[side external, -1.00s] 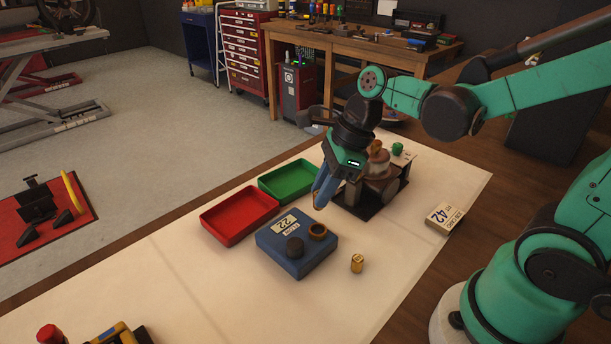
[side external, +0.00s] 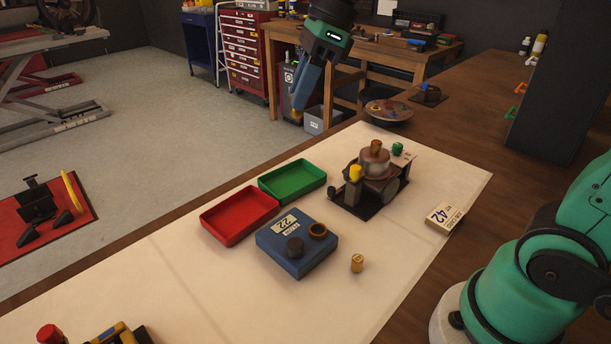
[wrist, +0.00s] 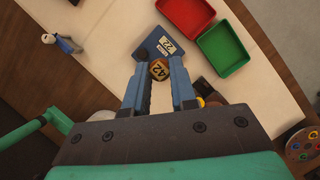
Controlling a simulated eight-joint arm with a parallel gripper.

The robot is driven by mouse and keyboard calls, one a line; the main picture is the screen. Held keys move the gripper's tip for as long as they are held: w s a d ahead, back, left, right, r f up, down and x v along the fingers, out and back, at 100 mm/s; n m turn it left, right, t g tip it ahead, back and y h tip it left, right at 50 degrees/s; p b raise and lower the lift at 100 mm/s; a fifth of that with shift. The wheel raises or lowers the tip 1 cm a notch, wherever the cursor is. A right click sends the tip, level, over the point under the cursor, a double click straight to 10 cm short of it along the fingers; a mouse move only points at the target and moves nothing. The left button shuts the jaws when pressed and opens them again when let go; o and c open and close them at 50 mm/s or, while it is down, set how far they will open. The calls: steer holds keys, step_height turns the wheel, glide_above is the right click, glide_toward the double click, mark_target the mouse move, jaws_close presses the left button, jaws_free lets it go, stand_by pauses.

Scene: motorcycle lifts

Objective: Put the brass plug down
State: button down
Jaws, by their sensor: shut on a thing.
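My gripper (side external: 297,108) is raised in the air behind the mat, its blue fingers pointing down. It is shut on a brass plug (wrist: 158,70), which shows a round face with dark markings that look like 42 between the fingertips in the wrist view. Only a small bit of the plug shows in the side view. Another small brass piece (side external: 357,263) stands upright on the pale mat (side external: 190,290), right of the blue block (side external: 310,262).
A red tray (side external: 230,238) and a green tray (side external: 318,188) lie behind the block; both look empty. A mechanical fixture (side external: 370,188) with yellow and green knobs stands right of the green tray. A 42 card (side external: 445,217) lies at the right. The mat's front left is largely clear.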

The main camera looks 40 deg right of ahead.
glide_above(236, 217)
steer(key=s+d, duration=0.2)
step_height(236, 217, down, 2)
steer(key=f, duration=1.4)
steer(key=w+f, duration=0.1)
steer(key=f, duration=0.5)
steer(key=shift+a+f, duration=0.35)
steer(key=shift+f, duration=0.05)
steer(key=shift+f, duration=0.15)
steer(key=c, duration=0.7)
jaws_free()
